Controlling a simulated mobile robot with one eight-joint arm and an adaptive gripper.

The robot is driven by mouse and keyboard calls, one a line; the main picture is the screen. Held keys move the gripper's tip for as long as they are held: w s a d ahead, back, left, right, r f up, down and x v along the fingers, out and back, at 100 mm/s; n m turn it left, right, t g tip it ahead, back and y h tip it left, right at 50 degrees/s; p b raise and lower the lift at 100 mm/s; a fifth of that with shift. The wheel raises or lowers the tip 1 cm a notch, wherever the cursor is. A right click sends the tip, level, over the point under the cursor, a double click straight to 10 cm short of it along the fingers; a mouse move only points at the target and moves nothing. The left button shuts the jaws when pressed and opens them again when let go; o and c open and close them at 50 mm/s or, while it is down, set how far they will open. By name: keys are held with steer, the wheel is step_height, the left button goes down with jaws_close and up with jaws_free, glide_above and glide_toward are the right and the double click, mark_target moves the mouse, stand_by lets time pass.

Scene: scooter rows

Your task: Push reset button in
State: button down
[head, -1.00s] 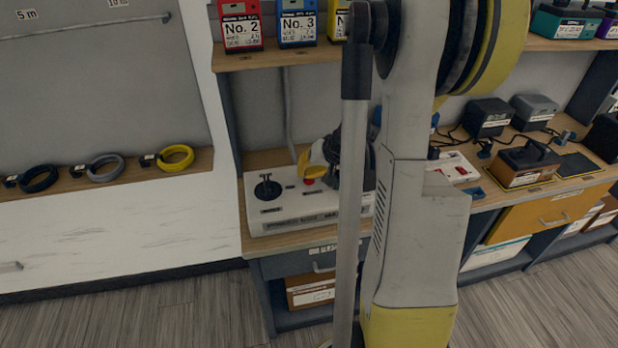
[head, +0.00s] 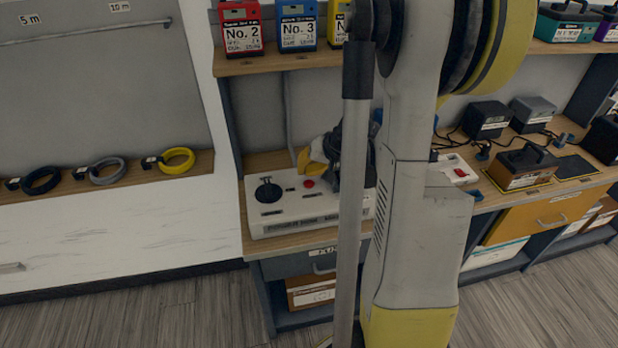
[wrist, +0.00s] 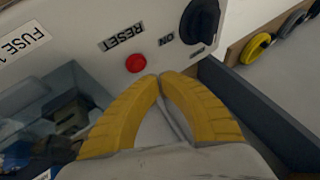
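The reset button (wrist: 136,63) is a small round red button on a white panel (wrist: 75,55), beside a RESET label in the wrist view. In the head view the red button (head: 309,183) sits on top of the white control box (head: 300,222), right of a black knob (head: 268,190). My gripper (wrist: 158,76) has its yellow fingers with the tips together, or nearly so, and nothing between them. In the wrist view the tips show just beside the button; I cannot tell whether they touch it. The head view shows my gripper (head: 312,162) partly hidden behind my arm.
Battery-like packs No. 2 (head: 241,28) and No. 3 (head: 297,25) stand on the shelf above. A white unit with a red switch (head: 456,170) and several dark boxes are to the right. Coiled cables (head: 177,161) lie on the left ledge.

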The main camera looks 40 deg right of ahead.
mark_target(305, 183)
steer(key=shift+r+p, duration=1.8)
steer(key=shift+r, duration=0.7)
